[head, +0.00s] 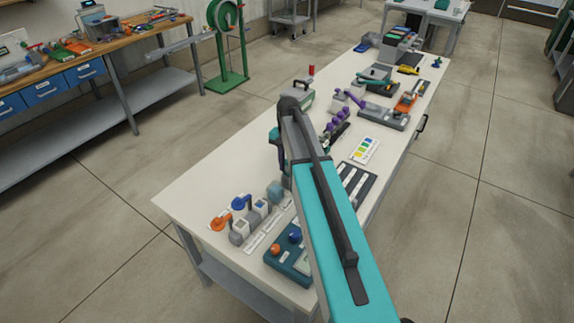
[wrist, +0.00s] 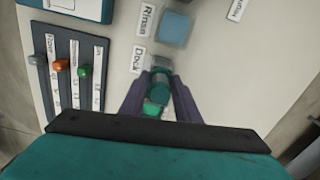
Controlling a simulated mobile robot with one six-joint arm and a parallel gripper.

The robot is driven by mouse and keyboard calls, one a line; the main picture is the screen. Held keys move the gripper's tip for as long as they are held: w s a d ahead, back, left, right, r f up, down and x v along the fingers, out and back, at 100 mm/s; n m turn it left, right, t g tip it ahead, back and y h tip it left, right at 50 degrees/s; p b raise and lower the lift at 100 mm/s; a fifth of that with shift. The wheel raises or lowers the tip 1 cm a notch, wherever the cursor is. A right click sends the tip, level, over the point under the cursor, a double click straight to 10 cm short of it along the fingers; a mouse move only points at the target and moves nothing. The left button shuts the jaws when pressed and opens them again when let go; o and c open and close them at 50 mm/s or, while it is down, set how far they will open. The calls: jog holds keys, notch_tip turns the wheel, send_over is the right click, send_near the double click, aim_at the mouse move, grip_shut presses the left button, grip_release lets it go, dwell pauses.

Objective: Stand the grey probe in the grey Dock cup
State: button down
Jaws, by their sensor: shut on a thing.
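My gripper shows in the wrist view (wrist: 158,92), its purple fingers pointing down toward the pale bench top. The fingers are shut on a teal-green, rounded thing (wrist: 160,80); I cannot tell from its colour whether this is the grey probe. A small grey shape, apparently the grey Dock cup (wrist: 161,63), shows just beyond the fingertips, beside the label reading Dock. The held thing and fingers partly cover it, and contact between them cannot be made out. In the head view my arm hides the fingertips.
A blue-grey square cup (wrist: 173,28) stands by the Rinse label. A dark panel (wrist: 48,90) with grey, orange and green knobs lies left. In the head view, orange and blue-topped items (head: 220,222) stand near the bench's front left; purple-topped items (head: 338,125) stand farther back.

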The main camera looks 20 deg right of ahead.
jog(key=shift+f, duration=0.15)
jog(key=c, duration=1.3)
grip_release()
jog(key=shift+o, duration=0.2)
jog(key=shift+w+r+p, duration=0.1)
jog(key=shift+r+p, duration=1.95)
jog(key=shift+r, duration=1.5)
jog(key=shift+f, duration=0.1)
